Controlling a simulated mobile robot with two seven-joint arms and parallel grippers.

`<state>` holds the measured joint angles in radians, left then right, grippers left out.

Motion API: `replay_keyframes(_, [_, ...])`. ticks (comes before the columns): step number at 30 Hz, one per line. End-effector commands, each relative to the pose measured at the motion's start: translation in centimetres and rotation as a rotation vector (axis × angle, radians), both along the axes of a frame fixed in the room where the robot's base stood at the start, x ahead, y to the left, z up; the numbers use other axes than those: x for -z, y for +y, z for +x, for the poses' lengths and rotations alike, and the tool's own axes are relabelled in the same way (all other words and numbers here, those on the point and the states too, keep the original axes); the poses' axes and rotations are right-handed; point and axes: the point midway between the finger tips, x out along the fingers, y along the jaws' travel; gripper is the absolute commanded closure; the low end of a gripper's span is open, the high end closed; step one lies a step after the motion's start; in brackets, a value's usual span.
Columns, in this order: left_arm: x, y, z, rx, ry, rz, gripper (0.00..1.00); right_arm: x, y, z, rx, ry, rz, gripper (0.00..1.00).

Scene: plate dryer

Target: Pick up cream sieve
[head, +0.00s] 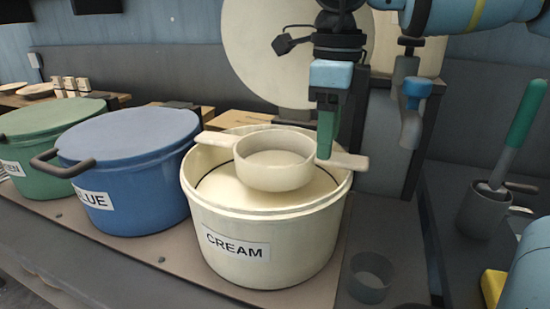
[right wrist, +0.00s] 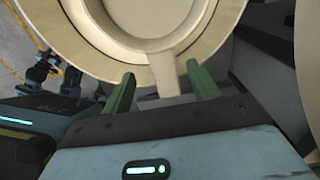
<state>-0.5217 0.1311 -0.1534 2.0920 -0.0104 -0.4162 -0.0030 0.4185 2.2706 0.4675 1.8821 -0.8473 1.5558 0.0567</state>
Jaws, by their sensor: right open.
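The cream sieve (head: 272,177) is a shallow round bowl with a flat handle on each side. It rests across the top of the cream pot (head: 315,235), which is labelled CREAM. My right gripper (head: 325,148) is over the sieve's right handle, pointing down. In the right wrist view the two green fingers of the gripper (right wrist: 161,76) are open on either side of the handle of the sieve (right wrist: 166,70), with gaps to both. In the head view only one finger shows clearly. My left gripper is not in view.
A blue pot (head: 135,190) and a green pot (head: 45,135) stand to the left. A large pale disc (head: 265,65) stands behind the cream pot. A grey cup (head: 370,277) is at the right, and a grey holder (head: 482,212) with a green-handled tool is farther right.

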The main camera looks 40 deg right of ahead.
Motion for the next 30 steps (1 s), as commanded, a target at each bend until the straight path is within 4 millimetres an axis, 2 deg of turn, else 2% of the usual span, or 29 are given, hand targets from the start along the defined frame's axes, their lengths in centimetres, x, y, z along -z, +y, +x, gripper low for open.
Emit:
replay_keyframes(7, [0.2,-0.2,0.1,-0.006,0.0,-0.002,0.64,1.0,-0.1,0.1,0.001,0.002,0.001,0.4])
replay_keyframes(16, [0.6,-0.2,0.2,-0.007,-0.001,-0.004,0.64,4.9,-0.3,0.2,0.002,0.001,0.002,0.4])
replay_keyframes(23, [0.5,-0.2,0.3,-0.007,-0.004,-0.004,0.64,5.2,-0.3,0.2,0.003,-0.002,0.0,0.4])
replay_keyframes(26, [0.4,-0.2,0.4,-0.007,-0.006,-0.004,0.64,5.2,-0.3,0.2,0.003,-0.002,0.0,0.49])
replay_keyframes(30, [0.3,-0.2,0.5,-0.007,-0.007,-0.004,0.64,5.2,-0.3,0.2,0.003,-0.002,0.0,0.68])
